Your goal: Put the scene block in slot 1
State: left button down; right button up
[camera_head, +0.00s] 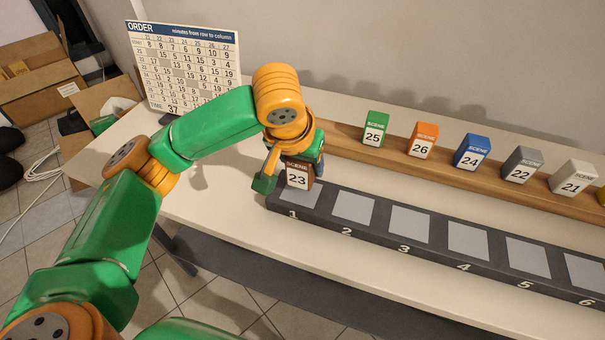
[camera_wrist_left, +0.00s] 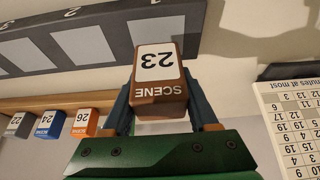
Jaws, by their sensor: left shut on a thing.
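The brown scene block 23 (camera_head: 297,175) is between the fingers of my left gripper (camera_head: 290,172), which is shut on it. In the head view the block is at the back part of slot 1 (camera_head: 297,198), at the left end of the dark slot rail (camera_head: 375,247). I cannot tell whether it touches the slot. In the left wrist view the block (camera_wrist_left: 158,75) shows upside down between the two fingers, with its label facing the camera. My right gripper is not in view.
A wooden shelf (camera_head: 345,139) behind the rail holds scene blocks 25 (camera_head: 375,128), 26 (camera_head: 423,140), 24 (camera_head: 471,152), 22 (camera_head: 522,164) and 21 (camera_head: 573,176). The other visible slots are empty. An order board (camera_head: 185,65) stands at the back left.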

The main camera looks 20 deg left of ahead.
aim_at(297, 161)
pick_arm(q)
jog(key=f, duration=0.3)
jog(key=shift+w+f, duration=0.25)
jog(key=shift+f, duration=0.05)
jog(key=shift+s, duration=0.1)
jog(key=shift+c, duration=0.8)
grip_release()
jog(key=shift+f, duration=0.1)
jog(key=p+v, duration=0.2)
jog(key=v, duration=1)
jog(key=shift+r, duration=0.3)
jog(key=shift+f, duration=0.1)
